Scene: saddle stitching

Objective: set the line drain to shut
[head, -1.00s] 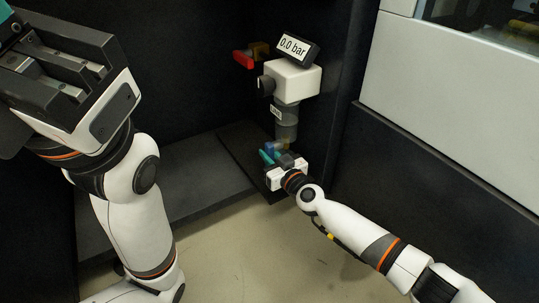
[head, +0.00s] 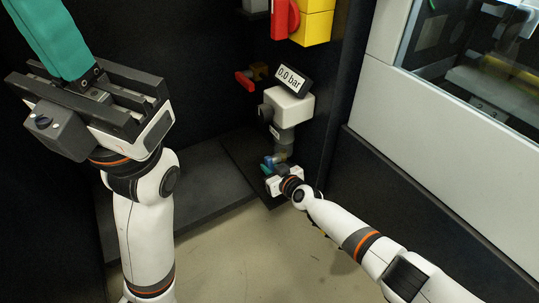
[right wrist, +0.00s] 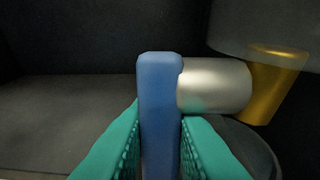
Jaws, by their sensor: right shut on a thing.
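The line drain shows a blue lever (right wrist: 159,105) on a silver stem (right wrist: 215,85) that joins a brass body (right wrist: 272,85) at the right of the right wrist view. My right gripper (right wrist: 160,145) is shut on the blue lever, one teal finger on each side. In the head view, this gripper (head: 268,167) sits low, under the white filter unit, and largely hides the drain. The lever looks upright in the right wrist view. My left gripper (head: 60,45) is raised at the upper left, away from the unit; its fingertips run out of the picture.
Above the drain are the white unit (head: 288,105), its clear bowl (head: 284,145) and a display (head: 292,78) reading 0.0 bar. A red handle (head: 244,80) is at its left. A yellow box (head: 317,22) with a red switch (head: 284,16) is above. A dark wall stands close at right.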

